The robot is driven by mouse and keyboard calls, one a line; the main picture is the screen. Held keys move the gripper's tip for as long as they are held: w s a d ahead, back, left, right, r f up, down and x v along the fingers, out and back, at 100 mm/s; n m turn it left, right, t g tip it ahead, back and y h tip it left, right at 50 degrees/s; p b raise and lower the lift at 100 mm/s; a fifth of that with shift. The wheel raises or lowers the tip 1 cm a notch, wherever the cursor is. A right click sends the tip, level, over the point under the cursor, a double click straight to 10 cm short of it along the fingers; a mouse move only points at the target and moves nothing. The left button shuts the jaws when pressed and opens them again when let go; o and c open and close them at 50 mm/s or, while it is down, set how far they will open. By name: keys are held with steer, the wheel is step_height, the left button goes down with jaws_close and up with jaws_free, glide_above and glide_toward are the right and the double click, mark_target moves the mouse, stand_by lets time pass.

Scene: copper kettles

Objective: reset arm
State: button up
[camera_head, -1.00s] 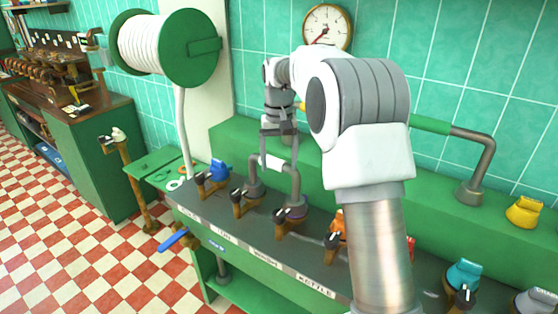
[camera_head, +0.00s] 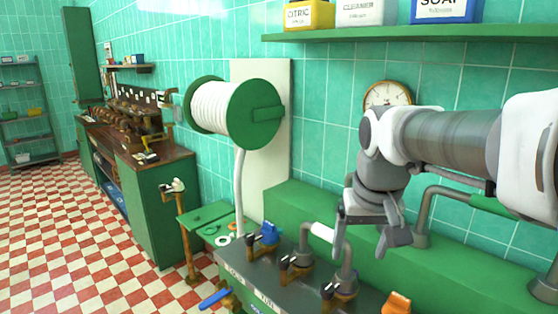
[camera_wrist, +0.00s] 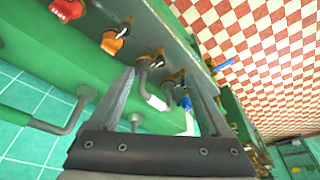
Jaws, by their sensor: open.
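My gripper (camera_head: 368,228) is open and empty, in the air over the right part of the green bench in the head view. Its two grey fingers stand apart in the wrist view (camera_wrist: 160,85), with nothing held between them. A bent grey pipe handle with a white grip (camera_head: 322,232) stands on the bench to the left of the fingers. This white grip also shows beyond the fingers in the wrist view (camera_wrist: 156,102). In the head view the fingers look clear of the handle.
A blue knob (camera_head: 269,233) and an orange knob (camera_head: 396,302) sit along the bench front. A green-handled pipe (camera_head: 494,205) stands at right, behind my arm. A hose reel (camera_head: 235,112), a gauge (camera_head: 388,94) and a shelf (camera_head: 420,34) are on the wall. The checkered floor at left is open.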

steer(key=s+f+t, duration=0.2)
steer(key=s+f, duration=0.2)
steer(key=s, duration=1)
steer(key=shift+s+d, duration=0.1)
steer(key=c, duration=0.5)
steer(key=shift+s, duration=0.15)
